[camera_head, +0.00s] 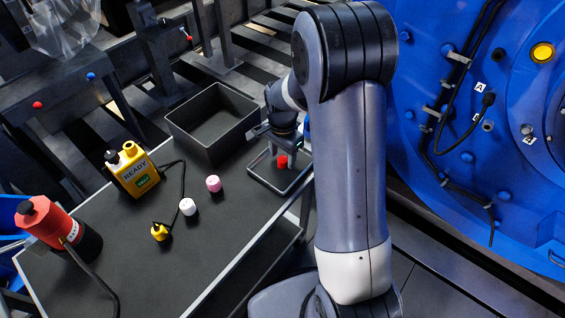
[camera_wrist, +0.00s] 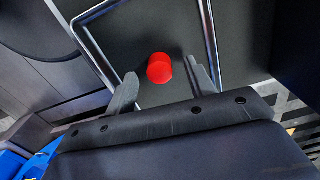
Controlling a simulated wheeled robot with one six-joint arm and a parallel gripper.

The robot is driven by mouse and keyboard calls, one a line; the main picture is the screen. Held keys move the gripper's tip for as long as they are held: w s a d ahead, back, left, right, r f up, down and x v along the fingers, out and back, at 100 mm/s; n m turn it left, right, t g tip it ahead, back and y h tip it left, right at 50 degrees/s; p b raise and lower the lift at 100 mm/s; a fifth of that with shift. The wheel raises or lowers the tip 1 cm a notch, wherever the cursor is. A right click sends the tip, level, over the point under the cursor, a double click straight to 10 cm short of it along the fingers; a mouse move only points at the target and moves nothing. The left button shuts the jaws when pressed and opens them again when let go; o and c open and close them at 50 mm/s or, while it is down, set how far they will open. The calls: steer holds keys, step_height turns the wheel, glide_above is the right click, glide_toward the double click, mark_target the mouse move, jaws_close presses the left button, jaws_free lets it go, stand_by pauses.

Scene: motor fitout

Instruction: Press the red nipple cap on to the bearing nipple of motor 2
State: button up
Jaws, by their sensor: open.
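The red nipple cap (camera_head: 282,161) stands on the dark table top inside a square metal-rimmed frame (camera_head: 262,183) near the table's right edge. In the wrist view the cap (camera_wrist: 159,68) lies just beyond my fingertips, roughly midway between them. My gripper (camera_head: 279,158) points down at the cap. In the wrist view its two fingers (camera_wrist: 161,78) are apart, with the cap not clamped. Whether a finger touches the cap, I cannot tell. The blue motor housing (camera_head: 460,210) stands at the right; the bearing nipple and the motor's number I cannot make out for sure.
A dark open bin (camera_head: 172,124) stands behind the frame. The front middle of the table is clear.

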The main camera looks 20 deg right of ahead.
steer(key=shift+f, duration=0.2)
steer(key=shift+c, duration=0.2)
steer(key=c, duration=1)
